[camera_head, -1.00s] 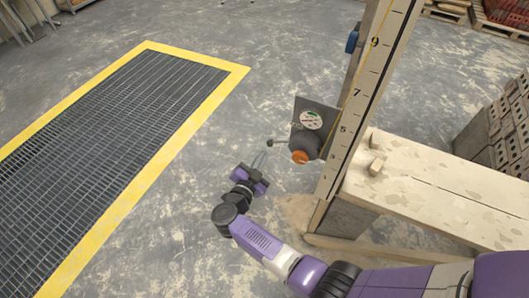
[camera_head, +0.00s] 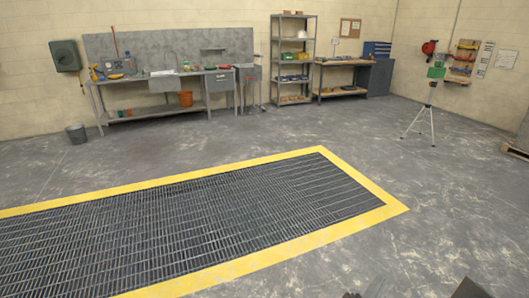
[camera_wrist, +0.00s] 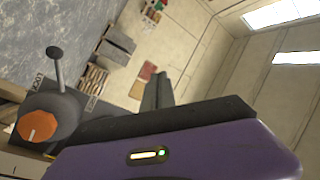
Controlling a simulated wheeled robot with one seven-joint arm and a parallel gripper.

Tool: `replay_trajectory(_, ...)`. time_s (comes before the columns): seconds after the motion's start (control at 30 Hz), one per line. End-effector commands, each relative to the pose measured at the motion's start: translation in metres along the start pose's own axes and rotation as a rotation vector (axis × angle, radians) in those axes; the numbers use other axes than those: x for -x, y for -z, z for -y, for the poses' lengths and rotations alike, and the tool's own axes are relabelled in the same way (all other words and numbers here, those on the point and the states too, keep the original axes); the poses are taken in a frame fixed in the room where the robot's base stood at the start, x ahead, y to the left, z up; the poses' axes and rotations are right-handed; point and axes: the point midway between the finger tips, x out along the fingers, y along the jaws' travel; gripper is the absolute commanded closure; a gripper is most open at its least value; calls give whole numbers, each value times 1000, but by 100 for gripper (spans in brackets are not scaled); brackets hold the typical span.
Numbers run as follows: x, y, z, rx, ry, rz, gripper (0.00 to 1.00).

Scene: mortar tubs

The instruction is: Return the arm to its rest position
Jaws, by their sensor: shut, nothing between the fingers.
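In the wrist view, my gripper (camera_wrist: 158,90) shows as two dark fingers close together, shut with nothing between them. Its purple body fills the bottom of that view. A grey device with an orange knob (camera_wrist: 38,126) and a dark lever (camera_wrist: 56,65) sits at the left, beside the gripper body and apart from the fingers. The picture does not show whether the gripper body touches it.
A floor grating with a yellow border (camera_head: 365,217) lies ahead. A grey workbench (camera_head: 190,75), an open shelf (camera_head: 293,60) and a tripod (camera_head: 428,112) stand farther back. The grey floor between grating and benches is mostly clear. Grey blocks (camera_wrist: 115,45) show in the wrist view.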

Motion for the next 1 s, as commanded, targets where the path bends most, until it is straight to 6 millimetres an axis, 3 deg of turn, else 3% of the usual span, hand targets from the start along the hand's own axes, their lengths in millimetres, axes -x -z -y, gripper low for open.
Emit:
replay_trajectory(0.17, 29, 30, 26, 19, 243, 35, 100)
replay_trajectory(0.37, 90, 63, 34, 115, 480, 122, 100)
replay_trajectory(0.7, 210, 120, 12, 370, 700, 326, 100)
replay_trajectory(1.0, 293, 180, -16, 602, 730, 492, 100)
